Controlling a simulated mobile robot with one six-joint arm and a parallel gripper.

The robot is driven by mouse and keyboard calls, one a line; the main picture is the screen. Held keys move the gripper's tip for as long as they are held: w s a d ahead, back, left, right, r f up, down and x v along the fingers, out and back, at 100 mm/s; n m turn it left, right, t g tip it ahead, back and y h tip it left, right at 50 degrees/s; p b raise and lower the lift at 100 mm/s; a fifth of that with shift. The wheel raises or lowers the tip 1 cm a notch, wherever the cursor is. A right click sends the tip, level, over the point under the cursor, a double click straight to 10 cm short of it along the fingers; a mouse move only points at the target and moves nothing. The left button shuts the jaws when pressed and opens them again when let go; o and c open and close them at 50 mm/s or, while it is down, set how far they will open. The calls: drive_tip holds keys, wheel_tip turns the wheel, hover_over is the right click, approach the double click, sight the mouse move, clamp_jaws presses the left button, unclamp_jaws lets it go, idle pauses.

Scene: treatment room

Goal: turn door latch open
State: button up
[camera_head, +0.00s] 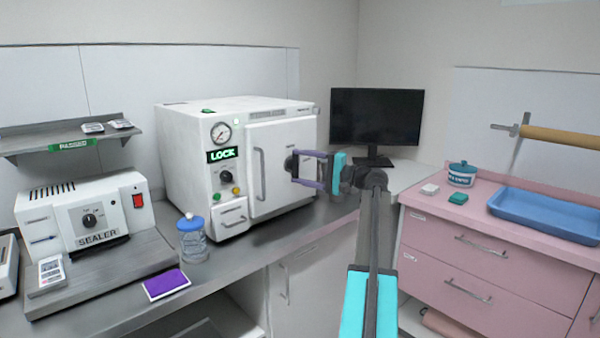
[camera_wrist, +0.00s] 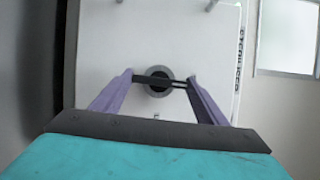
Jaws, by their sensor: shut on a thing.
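The white sterilizer (camera_head: 185,150) stands on the counter with its door (camera_head: 280,185) closed flush to the front. The round dark door latch (camera_head: 289,163) is on the right part of the door. In the wrist view the latch (camera_wrist: 159,80) is a black knob with a bar on a grey round base. My gripper (camera_head: 296,168) reaches in from the right, and its purple fingers are at the latch. In the wrist view my gripper (camera_wrist: 160,82) has its fingertips on either side of the latch bar, shut on it. The latch bar lies nearly level between the fingertips in that view.
A vertical door handle (camera_head: 259,175) is left of the latch. A green LOCK sign (camera_head: 221,154) is on the front panel. A blue-capped bottle (camera_head: 192,238) stands left of the sterilizer, and a monitor (camera_head: 376,117) stands behind my arm. A pink cabinet (camera_head: 480,260) is at the right.

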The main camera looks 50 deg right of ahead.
drive_tip(key=shift+w+r+n, duration=0.1)
drive_tip(key=shift+r+n, duration=0.1)
drive_tip(key=shift+n, duration=0.2)
drive_tip(key=o, duration=1)
drive_tip(key=shift+o, duration=0.2)
drive_tip(key=shift+f, duration=0.1)
drive_tip(key=shift+f, duration=0.1)
drive_tip(key=v, duration=1.3)
drive_tip(key=shift+s+r, duration=0.2)
drive_tip(key=shift+s, duration=0.2)
